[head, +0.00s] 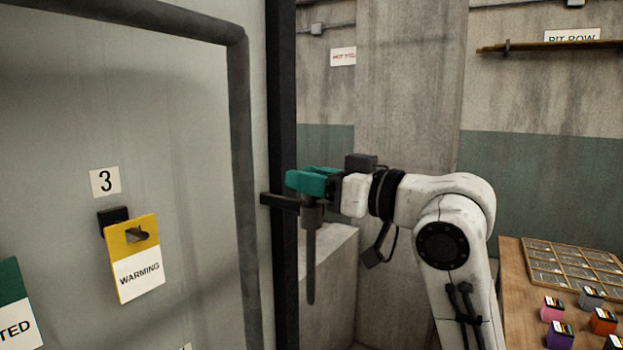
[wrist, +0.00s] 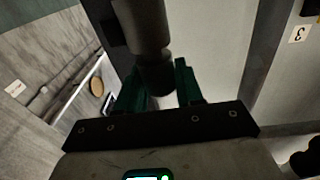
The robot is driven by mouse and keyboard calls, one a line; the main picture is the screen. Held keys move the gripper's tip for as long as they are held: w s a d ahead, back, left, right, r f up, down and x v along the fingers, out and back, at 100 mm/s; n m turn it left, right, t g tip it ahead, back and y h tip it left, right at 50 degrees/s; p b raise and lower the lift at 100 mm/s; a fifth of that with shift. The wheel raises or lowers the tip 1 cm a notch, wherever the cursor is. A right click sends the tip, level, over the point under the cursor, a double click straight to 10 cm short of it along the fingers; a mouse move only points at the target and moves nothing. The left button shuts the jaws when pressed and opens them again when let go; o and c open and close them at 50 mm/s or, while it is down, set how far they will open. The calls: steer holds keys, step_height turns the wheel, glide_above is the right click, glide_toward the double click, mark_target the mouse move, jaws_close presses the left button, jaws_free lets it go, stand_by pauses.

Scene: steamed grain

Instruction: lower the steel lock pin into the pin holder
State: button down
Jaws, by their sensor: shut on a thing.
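The steel lock pin (head: 311,262) is a dark grey rod with a thicker collar near its top. It hangs about upright below my gripper (head: 305,184). The green fingers are shut on its upper end. In the wrist view the pin (wrist: 144,28) stands large and dark beyond my green fingertips (wrist: 160,88). A black bracket (head: 279,201) juts right from the dark door post and looks like the pin holder. Its end is at the pin's collar, just below my fingers. I cannot tell whether the pin passes through it or is in front of it.
A grey door (head: 60,120) on the left carries a yellow and white "WARMING" tag (head: 138,272) and a number 3 label (head: 105,181). A dark post (head: 281,100) stands beside the pin. A wooden table (head: 512,262) with a divided tray (head: 570,266) and several coloured cubes is at right.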

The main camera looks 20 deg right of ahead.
steer(key=c, duration=0.6)
jaws_free()
steer(key=shift+c, duration=0.2)
steer(key=b+v, duration=0.2)
steer(key=v, duration=0.8)
steer(key=shift+s+d, duration=0.25)
steer(key=shift+s, duration=0.1)
steer(key=shift+f, duration=0.1)
